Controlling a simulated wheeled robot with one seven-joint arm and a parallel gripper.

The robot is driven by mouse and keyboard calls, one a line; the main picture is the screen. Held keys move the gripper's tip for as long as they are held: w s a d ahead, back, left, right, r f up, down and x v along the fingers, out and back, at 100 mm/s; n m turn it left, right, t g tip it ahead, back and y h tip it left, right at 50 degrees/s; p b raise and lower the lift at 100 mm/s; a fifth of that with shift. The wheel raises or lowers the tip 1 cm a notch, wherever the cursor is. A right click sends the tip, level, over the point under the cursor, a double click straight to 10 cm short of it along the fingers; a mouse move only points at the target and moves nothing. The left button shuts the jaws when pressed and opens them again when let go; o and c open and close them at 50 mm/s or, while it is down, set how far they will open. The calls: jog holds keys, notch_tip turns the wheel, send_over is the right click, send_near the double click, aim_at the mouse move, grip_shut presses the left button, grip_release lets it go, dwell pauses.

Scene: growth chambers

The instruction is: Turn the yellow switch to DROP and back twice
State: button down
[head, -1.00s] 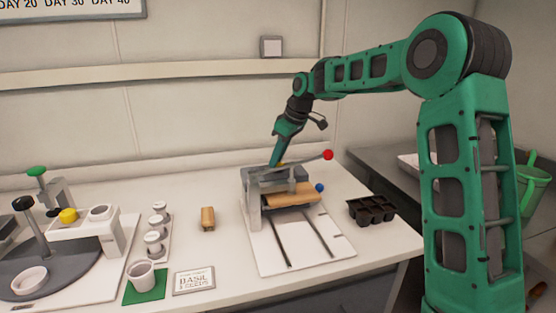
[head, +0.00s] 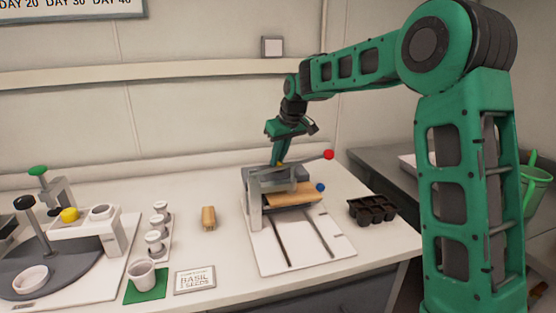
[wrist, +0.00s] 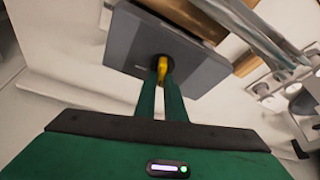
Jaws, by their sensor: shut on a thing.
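The yellow switch (wrist: 162,65) stands in a dark round hole on a grey block (wrist: 125,38) in the wrist view. My gripper (wrist: 161,78) is shut on it, with one green finger on each side. In the head view my gripper (head: 281,158) points down at the top of the grey block (head: 262,173) of the press-like machine. Only a speck of yellow shows there between the fingertips. No DROP mark can be read in either view, so the switch's setting cannot be told.
A lever with a red knob (head: 328,155) reaches out right of my gripper. A blue knob (head: 320,187) and a wooden board (head: 292,194) sit below. A black cell tray (head: 372,208) lies to the right. Several small pots and a second machine stand on the left.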

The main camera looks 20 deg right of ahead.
jog(key=m+h, duration=0.1)
jog(key=m, duration=0.2)
jog(key=m+h, duration=0.1)
jog(key=m, duration=0.2)
jog(key=shift+w+r, duration=0.1)
jog(key=m+h, duration=0.1)
jog(key=m, duration=0.2)
jog(key=m+h, duration=0.1)
jog(key=m, duration=0.2)
jog(key=shift+d+m+g+h, duration=0.1)
jog(key=shift+m+g+h, duration=0.2)
jog(key=shift+g, duration=0.1)
jog(key=c, duration=1.8)
grip_release()
jog(key=shift+c, duration=0.2)
jog(key=v, duration=1)
jog(key=shift+r, duration=0.3)
